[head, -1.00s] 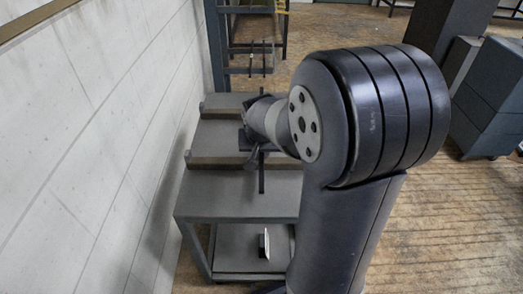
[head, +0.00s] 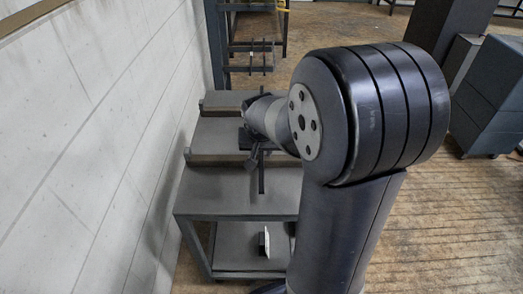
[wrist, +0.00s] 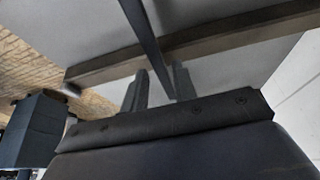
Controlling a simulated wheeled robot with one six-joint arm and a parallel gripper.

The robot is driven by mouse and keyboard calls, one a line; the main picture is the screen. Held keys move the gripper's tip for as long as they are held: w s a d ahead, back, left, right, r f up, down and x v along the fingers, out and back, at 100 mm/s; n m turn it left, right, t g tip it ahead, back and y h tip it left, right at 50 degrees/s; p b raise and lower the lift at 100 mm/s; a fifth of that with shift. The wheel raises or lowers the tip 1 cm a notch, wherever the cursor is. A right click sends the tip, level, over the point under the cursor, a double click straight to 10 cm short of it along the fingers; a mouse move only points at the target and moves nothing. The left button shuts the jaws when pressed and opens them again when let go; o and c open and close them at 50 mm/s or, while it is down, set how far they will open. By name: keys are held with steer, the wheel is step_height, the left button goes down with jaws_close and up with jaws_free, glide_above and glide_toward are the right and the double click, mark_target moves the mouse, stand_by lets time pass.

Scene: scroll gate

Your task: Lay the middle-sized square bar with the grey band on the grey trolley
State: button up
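The grey trolley (head: 225,193) stands against the wall, with raised cross rails on its top. A dark slim bar (head: 262,182) lies lengthwise over the trolley top and also shows in the wrist view (wrist: 143,32), crossing over a rail. No grey band is visible on the part I see. My gripper (head: 257,153) is low over the trolley, at the bar. In the wrist view its two fingers (wrist: 159,85) stand on either side of the bar, with a gap between the left finger and the bar. Part of the bar is hidden by my arm.
A dark rack (head: 250,68) with slim bars stands behind the trolley. A small white-faced object (head: 264,243) is on the trolley's lower shelf. The pale wall (head: 90,130) is close on the left. Dark cabinets (head: 490,95) stand at the right, with open wooden floor before them.

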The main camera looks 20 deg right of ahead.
steer(key=shift+o, duration=1)
steer(key=shift+s+f, duration=0.1)
steer(key=p+v, duration=0.2)
steer(key=v, duration=0.9)
steer(key=shift+p, duration=0.3)
steer(key=shift+c, duration=0.4)
